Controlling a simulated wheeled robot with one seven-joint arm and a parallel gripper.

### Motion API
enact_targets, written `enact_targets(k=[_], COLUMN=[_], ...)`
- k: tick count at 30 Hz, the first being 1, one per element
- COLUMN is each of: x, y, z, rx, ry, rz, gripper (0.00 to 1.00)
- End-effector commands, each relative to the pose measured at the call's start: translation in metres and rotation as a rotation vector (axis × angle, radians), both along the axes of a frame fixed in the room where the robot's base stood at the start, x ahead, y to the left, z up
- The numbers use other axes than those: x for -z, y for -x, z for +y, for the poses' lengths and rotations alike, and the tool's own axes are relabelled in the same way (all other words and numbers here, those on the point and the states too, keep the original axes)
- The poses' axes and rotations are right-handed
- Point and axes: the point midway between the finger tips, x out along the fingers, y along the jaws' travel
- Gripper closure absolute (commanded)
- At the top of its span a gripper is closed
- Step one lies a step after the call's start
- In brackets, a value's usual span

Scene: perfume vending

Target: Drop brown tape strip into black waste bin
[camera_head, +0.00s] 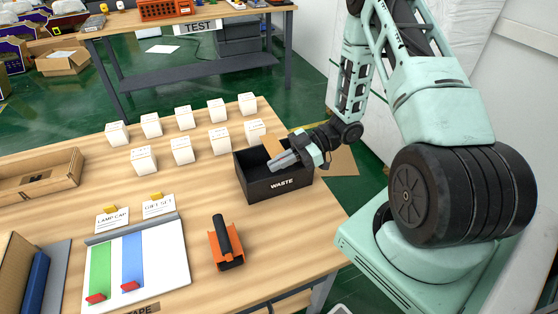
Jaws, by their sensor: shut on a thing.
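The black waste bin (285,187), labelled WASTE, stands at the right edge of the wooden table. My gripper (278,161) reaches in from the right, with its grey fingers pointing left and slightly down over the bin's opening. The fingers are shut. A brown patch (273,146) at the far side of the fingers looks like the brown tape strip, held over the bin. Its full outline is partly hidden by the fingers and is too small to make out.
Several white boxes (183,150) stand left of and behind the bin. An orange tape dispenser (227,248) sits in front of it. A white board (173,258) with green and blue strips lies at front left. An open cardboard box (60,178) is at far left.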

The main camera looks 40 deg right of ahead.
Motion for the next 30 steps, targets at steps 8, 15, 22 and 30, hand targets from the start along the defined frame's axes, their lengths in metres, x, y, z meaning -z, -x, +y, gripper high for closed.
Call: enact_targets(k=[8,15,22,30], x=[0.003,0.002,0.002,-0.009], y=[0.0,0.0,0.001,0.011], z=[0.0,0.0,-0.003,-0.043], rx=[0.0,0.0,0.001,0.004], ry=[0.0,0.0,0.001,0.004], rz=[0.0,0.0,-0.001,-0.002], gripper=[1.0,0.69,0.69,0.69])
